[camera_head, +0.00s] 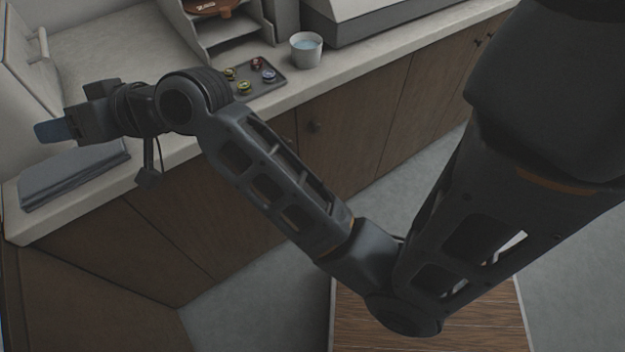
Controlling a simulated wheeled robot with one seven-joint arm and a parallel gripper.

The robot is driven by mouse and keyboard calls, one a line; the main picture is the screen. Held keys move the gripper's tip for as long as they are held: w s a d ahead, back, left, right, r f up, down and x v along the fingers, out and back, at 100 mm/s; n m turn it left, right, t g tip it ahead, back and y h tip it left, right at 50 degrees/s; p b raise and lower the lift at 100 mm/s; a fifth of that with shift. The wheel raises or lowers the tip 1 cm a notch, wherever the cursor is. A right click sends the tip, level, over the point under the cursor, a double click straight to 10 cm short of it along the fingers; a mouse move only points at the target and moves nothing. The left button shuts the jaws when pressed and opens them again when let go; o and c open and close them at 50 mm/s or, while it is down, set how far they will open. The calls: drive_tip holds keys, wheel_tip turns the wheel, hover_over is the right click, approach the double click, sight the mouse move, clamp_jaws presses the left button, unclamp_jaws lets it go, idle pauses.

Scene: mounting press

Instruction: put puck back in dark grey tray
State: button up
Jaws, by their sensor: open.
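The dark grey tray (265,90) lies on the counter near its front edge, partly hidden by my arm's wrist. Several small pucks sit in it: a dark red puck (257,63), a blue puck (268,76), a yellow-green puck (244,87) and another greenish puck (230,74) beside my arm. My gripper (52,131) is at the far left, above the counter and well to the left of the tray. It is open, seen from the side, and I see no puck in it.
A light cup of bluish liquid (305,50) stands right of the tray. Behind are a grey shelf unit (222,30) and a large machine (385,12). The counter (100,50) behind my gripper looks clear.

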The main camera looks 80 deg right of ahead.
drive_tip(key=s+a+f+m+h, duration=0.1)
drive_tip(key=s+a+f, duration=0.45)
drive_tip(key=s, duration=0.25)
drive_tip(key=s+a+f+h, duration=0.1)
drive_tip(key=s+a+f, duration=0.4)
drive_tip(key=s, duration=0.4)
drive_tip(key=s+r+n+y, duration=0.1)
drive_tip(key=s+r+n, duration=0.1)
drive_tip(key=s, duration=0.7)
drive_tip(key=s+d+r+n, duration=0.1)
drive_tip(key=s+n, duration=0.4)
drive_tip(key=s, duration=0.5)
drive_tip(key=shift+r+y, duration=0.4)
drive_tip(key=shift+r, duration=0.15)
drive_tip(key=shift+s+d, duration=0.1)
drive_tip(key=shift+c, duration=0.4)
